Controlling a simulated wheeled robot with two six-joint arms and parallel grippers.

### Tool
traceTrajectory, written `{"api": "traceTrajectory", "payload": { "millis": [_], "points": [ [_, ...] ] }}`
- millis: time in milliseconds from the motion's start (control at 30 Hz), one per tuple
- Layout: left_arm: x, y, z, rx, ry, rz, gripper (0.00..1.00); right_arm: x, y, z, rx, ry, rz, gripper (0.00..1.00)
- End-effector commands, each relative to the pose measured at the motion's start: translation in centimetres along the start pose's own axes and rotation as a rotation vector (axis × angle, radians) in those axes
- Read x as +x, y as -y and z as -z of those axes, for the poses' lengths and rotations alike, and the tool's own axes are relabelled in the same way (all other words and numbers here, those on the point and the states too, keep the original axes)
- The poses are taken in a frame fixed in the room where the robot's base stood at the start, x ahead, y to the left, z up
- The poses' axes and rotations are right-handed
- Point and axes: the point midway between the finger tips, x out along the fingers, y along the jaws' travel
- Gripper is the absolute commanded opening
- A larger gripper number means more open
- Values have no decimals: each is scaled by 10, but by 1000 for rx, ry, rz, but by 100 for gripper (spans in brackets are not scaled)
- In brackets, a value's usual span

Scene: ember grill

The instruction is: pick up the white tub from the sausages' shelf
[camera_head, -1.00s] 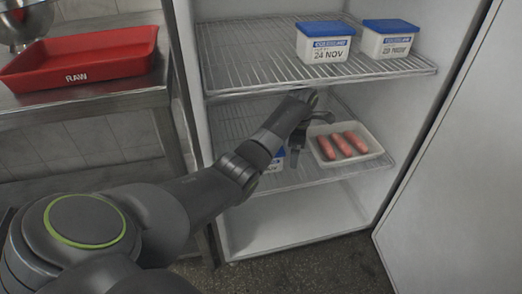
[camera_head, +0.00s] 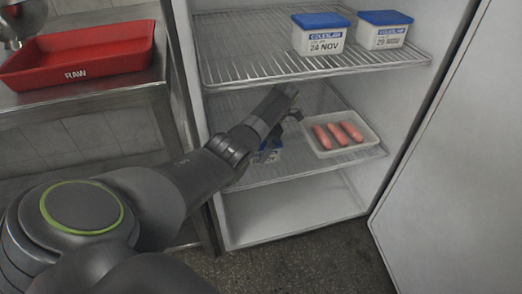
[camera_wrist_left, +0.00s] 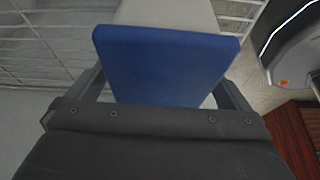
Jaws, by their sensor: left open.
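The white tub with a blue lid (camera_head: 270,151) stands on the lower shelf beside the sausages, mostly hidden behind my left arm in the head view. In the left wrist view its blue lid (camera_wrist_left: 165,65) fills the middle, between the two fingers. My left gripper (camera_head: 285,115) is open at the tub; I cannot tell whether the fingers touch it. The sausages (camera_head: 338,135) lie in a white tray (camera_head: 352,150) on the same lower wire shelf (camera_head: 295,172), right of my gripper. My right gripper is not in view.
Two white tubs with blue lids, marked 24 NOV (camera_head: 320,38) and 29 NOV (camera_head: 384,32), stand on the upper shelf (camera_head: 260,70) above my gripper. The fridge door (camera_head: 440,160) stands open at right. A red RAW tray (camera_head: 85,60) sits on a steel table at left.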

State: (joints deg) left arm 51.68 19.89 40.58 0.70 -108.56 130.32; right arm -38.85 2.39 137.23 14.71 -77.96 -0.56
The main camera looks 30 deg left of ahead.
Motion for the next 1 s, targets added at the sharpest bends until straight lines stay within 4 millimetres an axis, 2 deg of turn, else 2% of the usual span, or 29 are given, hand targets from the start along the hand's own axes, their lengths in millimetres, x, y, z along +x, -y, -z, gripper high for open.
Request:
{"api": "traceTrajectory", "payload": {
  "millis": [33,100,1000],
  "points": [
    [8,0,-1,0,0,1,100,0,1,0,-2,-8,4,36],
    [10,0,0,1,1,-1,100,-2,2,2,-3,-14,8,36],
    [14,0,-2,2,1,-1,100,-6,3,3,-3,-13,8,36]
  ]
}}
